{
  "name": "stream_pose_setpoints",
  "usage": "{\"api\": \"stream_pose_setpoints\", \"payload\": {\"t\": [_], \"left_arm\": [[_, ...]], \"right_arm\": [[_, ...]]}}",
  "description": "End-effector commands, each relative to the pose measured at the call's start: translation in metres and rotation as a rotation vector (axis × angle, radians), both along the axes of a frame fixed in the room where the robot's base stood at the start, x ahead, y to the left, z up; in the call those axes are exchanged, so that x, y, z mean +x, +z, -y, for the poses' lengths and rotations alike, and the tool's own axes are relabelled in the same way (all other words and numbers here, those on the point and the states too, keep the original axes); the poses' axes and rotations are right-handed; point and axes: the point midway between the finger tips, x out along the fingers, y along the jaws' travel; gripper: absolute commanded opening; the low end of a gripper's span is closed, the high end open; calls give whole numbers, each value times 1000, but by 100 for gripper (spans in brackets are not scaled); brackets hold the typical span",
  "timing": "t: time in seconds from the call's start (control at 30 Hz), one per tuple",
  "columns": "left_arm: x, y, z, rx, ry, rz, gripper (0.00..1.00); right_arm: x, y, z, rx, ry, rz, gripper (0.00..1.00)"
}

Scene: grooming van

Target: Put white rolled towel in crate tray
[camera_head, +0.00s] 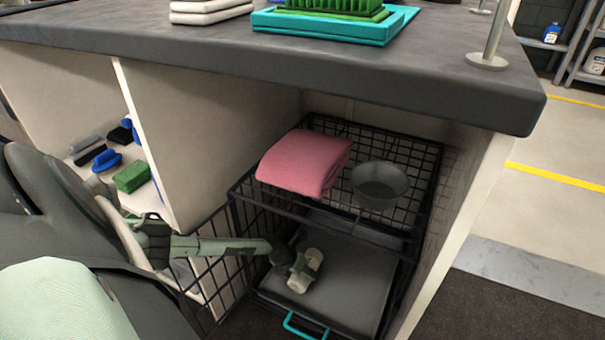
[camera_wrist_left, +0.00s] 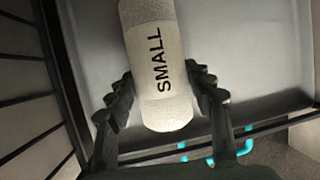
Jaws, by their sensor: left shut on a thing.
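The white rolled towel (camera_head: 306,270) is small and pale, and in the left wrist view the towel (camera_wrist_left: 160,50) carries the word SMALL. My left gripper (camera_head: 291,263) is shut on it, with one dark finger on each side in the left wrist view (camera_wrist_left: 162,85). The grey crate tray (camera_head: 354,290) lies in the bottom of the black wire crate, and the towel is over its left part. The tray also fills the background of the wrist view (camera_wrist_left: 250,70). I cannot tell whether the towel touches the tray. My right gripper is not in view.
The black wire crate (camera_head: 437,190) has its door (camera_head: 218,265) open at the left. A pink folded towel (camera_head: 305,162) and a grey bowl (camera_head: 380,184) sit on its top. The dark counter (camera_head: 300,60) overhangs it. Brushes (camera_head: 131,177) lie in the left compartment.

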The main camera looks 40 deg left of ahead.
Motion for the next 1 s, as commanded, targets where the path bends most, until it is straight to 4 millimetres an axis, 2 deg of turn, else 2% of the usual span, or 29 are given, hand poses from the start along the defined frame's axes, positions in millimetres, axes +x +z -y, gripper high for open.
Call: {"api": "stream_pose_setpoints", "payload": {"t": [0.03,0.1,0.5,0.53,0.6,0.7,1.0], "left_arm": [[0,-14,0,-1,2,0,16],[0,-19,0,-1,1,1,16],[0,-22,0,-1,0,0,16],[0,-22,0,0,0,0,54],[0,-21,0,0,0,0,63],[0,-21,0,0,0,0,73],[0,-19,0,0,0,0,73]], "right_arm": [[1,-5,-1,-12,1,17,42],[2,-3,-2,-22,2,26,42],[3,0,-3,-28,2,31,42],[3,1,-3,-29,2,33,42],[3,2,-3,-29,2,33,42],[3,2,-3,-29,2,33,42],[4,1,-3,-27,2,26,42]]}}
